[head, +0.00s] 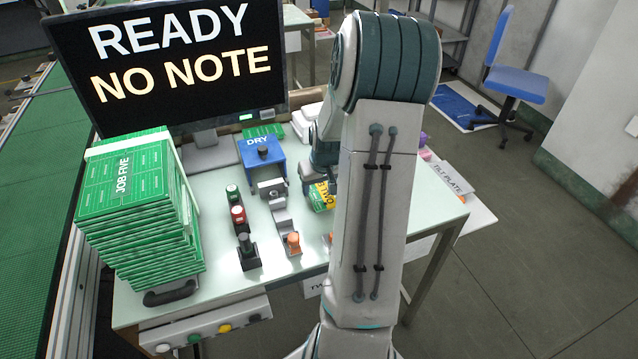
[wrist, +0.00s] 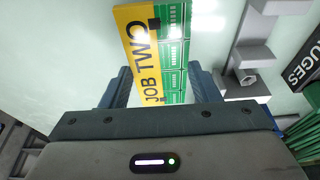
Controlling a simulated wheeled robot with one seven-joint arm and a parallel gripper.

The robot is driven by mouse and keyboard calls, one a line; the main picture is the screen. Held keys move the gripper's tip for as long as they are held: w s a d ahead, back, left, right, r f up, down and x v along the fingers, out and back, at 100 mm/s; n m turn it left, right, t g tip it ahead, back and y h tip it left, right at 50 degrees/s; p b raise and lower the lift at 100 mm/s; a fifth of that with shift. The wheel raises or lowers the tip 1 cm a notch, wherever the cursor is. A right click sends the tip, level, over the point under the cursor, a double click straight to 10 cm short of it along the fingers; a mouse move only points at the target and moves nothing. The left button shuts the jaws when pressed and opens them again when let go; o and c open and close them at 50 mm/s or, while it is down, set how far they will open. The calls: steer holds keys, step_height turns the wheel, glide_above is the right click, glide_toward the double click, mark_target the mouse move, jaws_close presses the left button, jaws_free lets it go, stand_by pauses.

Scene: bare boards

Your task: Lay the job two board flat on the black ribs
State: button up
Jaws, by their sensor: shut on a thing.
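The job two board (wrist: 175,50) is green with a yellow strip reading "JOB TWO". In the wrist view it extends away from my gripper (wrist: 160,88), between the two dark fingers. My gripper is shut on it. In the head view the board (head: 318,197) shows beside my arm, over the pale table; whether it touches the table I cannot tell. My arm hides most of the gripper there. I cannot make out the black ribs in either view; my arm covers part of the table.
A tall stack of green boards (head: 140,215) labelled "JOB FIVE" stands at the table's left. A blue "DRY" box (head: 262,160) and stamp-like tools (head: 246,250) stand mid-table. A monitor (head: 170,60) reads "READY NO NOTE". A "TILT PLATE" label (head: 447,178) is at right.

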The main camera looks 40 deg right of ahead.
steer(key=shift+f+b, duration=0.3)
steer(key=shift+f, duration=0.25)
steer(key=o, duration=1.1)
steer(key=v, duration=1.3)
steer(key=shift+s+r, duration=0.1)
steer(key=shift+r, duration=0.3)
steer(key=v, duration=1.4)
steer(key=shift+f, duration=0.1)
